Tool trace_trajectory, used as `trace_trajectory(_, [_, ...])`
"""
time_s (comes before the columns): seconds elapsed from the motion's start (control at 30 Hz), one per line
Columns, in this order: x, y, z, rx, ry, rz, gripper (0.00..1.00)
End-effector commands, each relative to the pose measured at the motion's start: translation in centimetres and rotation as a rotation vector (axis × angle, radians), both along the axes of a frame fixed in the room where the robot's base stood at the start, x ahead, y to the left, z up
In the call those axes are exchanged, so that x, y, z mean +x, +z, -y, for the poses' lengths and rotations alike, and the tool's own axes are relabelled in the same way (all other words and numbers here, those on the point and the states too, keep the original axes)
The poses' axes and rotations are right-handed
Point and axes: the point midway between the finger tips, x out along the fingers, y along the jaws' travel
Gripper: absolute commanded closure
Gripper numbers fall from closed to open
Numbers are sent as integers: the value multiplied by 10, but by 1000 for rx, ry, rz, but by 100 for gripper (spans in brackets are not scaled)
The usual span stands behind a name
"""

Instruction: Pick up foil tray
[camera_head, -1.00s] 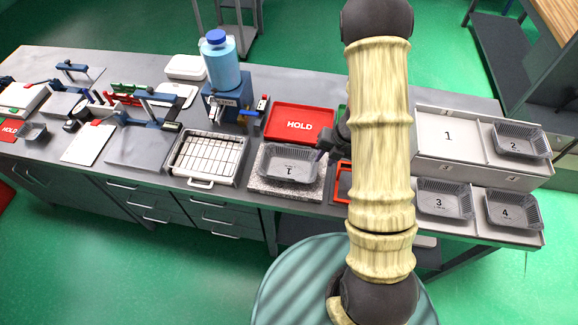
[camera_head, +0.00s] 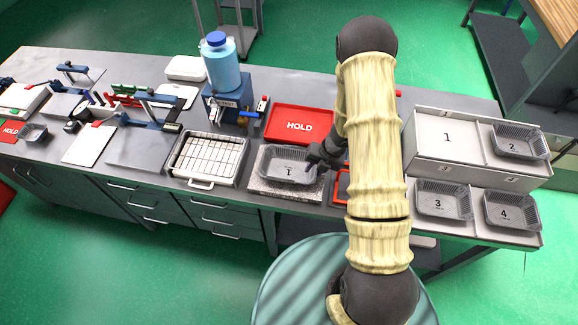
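A grey foil tray (camera_head: 288,165) marked 1 sits on a speckled stone slab (camera_head: 283,190) near the middle of the bench's front. My gripper (camera_head: 318,158) is at the tray's right rim, low and very close to it. I cannot tell whether it touches the rim or whether its small dark fingers are open or shut. Similar foil trays marked 2 (camera_head: 520,141), 3 (camera_head: 443,202) and 4 (camera_head: 511,212) lie at the right. The light panel marked 1 (camera_head: 447,137) has no tray on it.
A red HOLD tray (camera_head: 300,122) lies behind the slab. A wire-rack pan (camera_head: 207,158) stands close to its left. A blue bottle (camera_head: 220,66) on a blue stand is behind. My arm hides part of a red-edged item (camera_head: 342,187) right of the slab.

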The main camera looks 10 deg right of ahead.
Motion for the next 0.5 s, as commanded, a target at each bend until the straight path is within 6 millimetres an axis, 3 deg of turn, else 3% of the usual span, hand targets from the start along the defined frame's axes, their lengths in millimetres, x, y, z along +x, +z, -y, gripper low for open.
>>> trace_trajectory(0.13, [1,-13,-4,0,0,-1,72])
trace_trajectory(0.5, [1,-14,-5,0,2,0,72])
